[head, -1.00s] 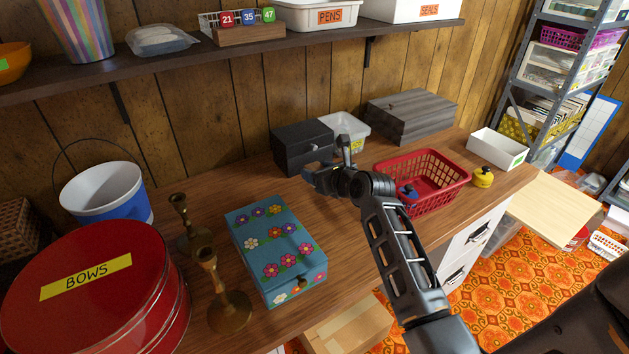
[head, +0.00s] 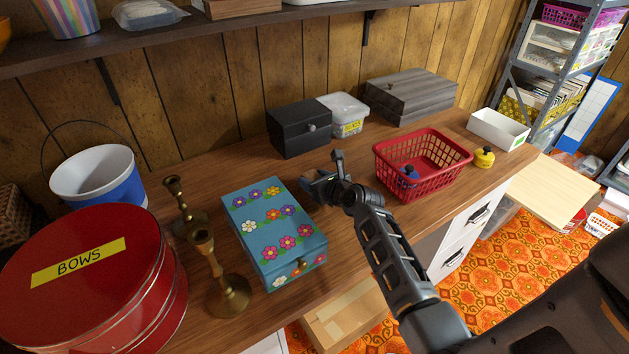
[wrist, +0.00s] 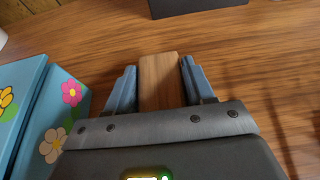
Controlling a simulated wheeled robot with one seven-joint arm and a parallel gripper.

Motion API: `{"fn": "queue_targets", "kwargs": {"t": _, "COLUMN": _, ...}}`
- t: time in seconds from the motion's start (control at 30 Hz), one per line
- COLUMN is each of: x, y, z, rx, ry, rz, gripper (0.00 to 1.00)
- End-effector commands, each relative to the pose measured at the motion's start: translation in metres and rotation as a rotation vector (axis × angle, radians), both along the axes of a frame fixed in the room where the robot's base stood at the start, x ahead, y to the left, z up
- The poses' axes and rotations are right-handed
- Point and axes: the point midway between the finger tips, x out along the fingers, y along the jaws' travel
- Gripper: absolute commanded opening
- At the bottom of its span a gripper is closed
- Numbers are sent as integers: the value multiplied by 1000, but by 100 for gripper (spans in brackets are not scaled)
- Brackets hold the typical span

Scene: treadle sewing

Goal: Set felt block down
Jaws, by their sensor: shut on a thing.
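The felt block (wrist: 160,80) shows in the wrist view as a tan, wood-coloured bar between the two blue-grey fingers. My gripper (wrist: 158,88) is shut on it. In the head view my gripper (head: 318,182) is low over the wooden tabletop (head: 235,158), just right of the blue flowered box and in front of the black box. The block is hidden behind my gripper there. I cannot tell whether the block touches the tabletop.
The flowered box (head: 273,231) is close on my gripper's left. The black box (head: 299,128) stands behind it, and the red basket (head: 437,183) is to the right. Brass candlesticks (head: 228,292) and a red tin (head: 80,300) stand further left. Bare tabletop lies around my gripper.

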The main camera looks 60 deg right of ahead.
Motion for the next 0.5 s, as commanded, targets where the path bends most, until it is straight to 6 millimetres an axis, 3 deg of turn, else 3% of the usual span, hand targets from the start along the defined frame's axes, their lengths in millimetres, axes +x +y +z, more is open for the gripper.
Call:
{"fn": "queue_targets", "kwargs": {"t": 0.27, "x": 0, "y": 0, "z": -2, "rx": 0, "ry": 0, "rz": 1, "gripper": 22}}
{"fn": "queue_targets", "kwargs": {"t": 0.3, "x": 0, "y": 0, "z": -1, "rx": 0, "ry": 0, "rz": 1, "gripper": 57}}
{"fn": "queue_targets", "kwargs": {"t": 0.5, "x": 0, "y": 0, "z": -1, "rx": 0, "ry": 0, "rz": 1, "gripper": 76}}
